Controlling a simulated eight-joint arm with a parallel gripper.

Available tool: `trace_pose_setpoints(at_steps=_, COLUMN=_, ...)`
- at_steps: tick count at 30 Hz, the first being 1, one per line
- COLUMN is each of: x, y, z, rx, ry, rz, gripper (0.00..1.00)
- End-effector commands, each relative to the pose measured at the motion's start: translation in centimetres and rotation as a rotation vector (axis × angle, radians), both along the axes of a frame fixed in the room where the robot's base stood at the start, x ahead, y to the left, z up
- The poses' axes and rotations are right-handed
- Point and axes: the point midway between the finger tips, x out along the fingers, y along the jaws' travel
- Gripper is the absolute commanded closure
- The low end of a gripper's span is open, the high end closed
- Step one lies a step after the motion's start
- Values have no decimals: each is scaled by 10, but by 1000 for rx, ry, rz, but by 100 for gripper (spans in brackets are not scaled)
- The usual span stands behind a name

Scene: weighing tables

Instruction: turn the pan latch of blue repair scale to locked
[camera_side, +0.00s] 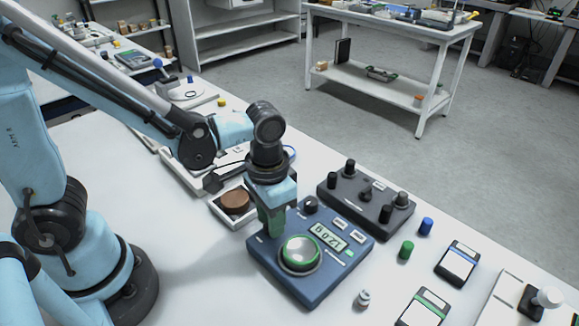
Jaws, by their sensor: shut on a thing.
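The blue repair scale (322,277) lies on the white table in front of my arm. It has a round pan (300,254) with a green ring, a lit display (328,237) and a black knob (311,204) at its back corner. My gripper (272,229) points down at the scale's left back part, beside the pan. Its jaws are shut on a small part there, which I take to be the pan latch. The jaws hide that part, so its turned position cannot be seen.
A dark box with several black knobs (350,193) stands close behind the scale. A tray with a brown disc (235,201) is to the left. A green cylinder (406,249), a blue cylinder (426,226) and a small metal weight (363,298) stand to the right. Free table lies at front left.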

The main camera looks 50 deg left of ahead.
Motion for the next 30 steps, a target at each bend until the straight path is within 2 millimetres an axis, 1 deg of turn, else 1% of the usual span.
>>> trace_pose_setpoints(at_steps=6, x=0, y=0, z=0, rx=1, ry=1, rz=122, gripper=99)
trace_pose_setpoints(at_steps=12, x=0, y=0, z=0, rx=1, ry=1, rz=182, gripper=99)
trace_pose_setpoints(at_steps=28, x=0, y=0, z=0, rx=1, ry=1, rz=206, gripper=99)
trace_pose_setpoints(at_steps=29, x=0, y=0, z=0, rx=1, ry=1, rz=206, gripper=67)
trace_pose_setpoints(at_steps=30, x=0, y=0, z=0, rx=1, ry=1, rz=205, gripper=61)
